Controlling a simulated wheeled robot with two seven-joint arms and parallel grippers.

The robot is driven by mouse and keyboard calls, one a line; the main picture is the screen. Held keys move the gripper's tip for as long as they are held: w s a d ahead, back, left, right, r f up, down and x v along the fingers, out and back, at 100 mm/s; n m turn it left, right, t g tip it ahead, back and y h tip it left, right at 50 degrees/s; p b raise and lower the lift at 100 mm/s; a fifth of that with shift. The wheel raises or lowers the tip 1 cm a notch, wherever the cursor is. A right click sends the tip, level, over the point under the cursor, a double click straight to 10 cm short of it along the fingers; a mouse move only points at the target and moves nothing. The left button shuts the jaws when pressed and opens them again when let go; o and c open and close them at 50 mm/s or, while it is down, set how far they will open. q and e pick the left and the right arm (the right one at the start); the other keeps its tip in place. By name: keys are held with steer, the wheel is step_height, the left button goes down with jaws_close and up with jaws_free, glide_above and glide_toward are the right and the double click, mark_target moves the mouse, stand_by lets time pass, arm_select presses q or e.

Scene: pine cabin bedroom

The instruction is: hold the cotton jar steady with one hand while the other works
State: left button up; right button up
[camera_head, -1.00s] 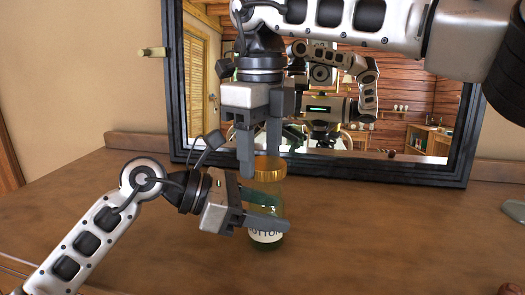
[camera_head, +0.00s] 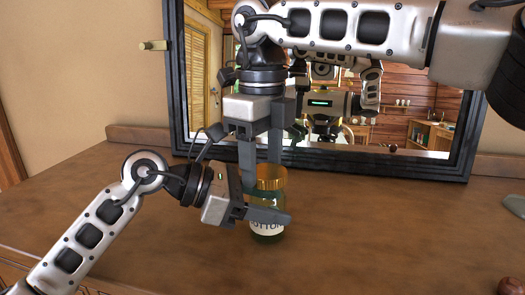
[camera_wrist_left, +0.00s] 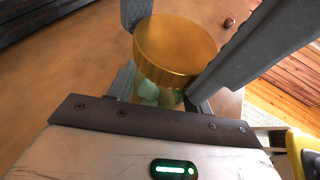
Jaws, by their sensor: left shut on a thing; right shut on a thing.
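The cotton jar (camera_head: 267,228) is a green glass jar with a white label, upright above the wooden top. My left gripper (camera_head: 270,213) is shut around its side from the left, covering part of the glass. A gold lid (camera_head: 271,180) is directly over the jar's mouth; I cannot tell whether it is fully seated. My right gripper (camera_head: 261,166) points straight down and is shut on the lid. In the left wrist view the lid (camera_wrist_left: 175,48) hides the jar's mouth, and pale contents show through the glass below it.
A dark-framed mirror (camera_head: 330,165) stands behind the jar and reflects the room and my body. A small brown round object (camera_head: 514,287) is at the lower right. A grey object (camera_head: 514,205) lies at the right edge. The wooden top (camera_head: 400,235) is mostly clear.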

steer(key=shift+f, duration=0.6)
stand_by(0.5)
steer(key=o, duration=0.9)
steer(key=shift+o, duration=0.2)
steer(key=shift+s+a, duration=0.1)
steer(key=shift+a, duration=0.1)
steer(key=shift+r, duration=0.1)
step_height(320, 180, up, 4)
steer(key=shift+r, duration=0.25)
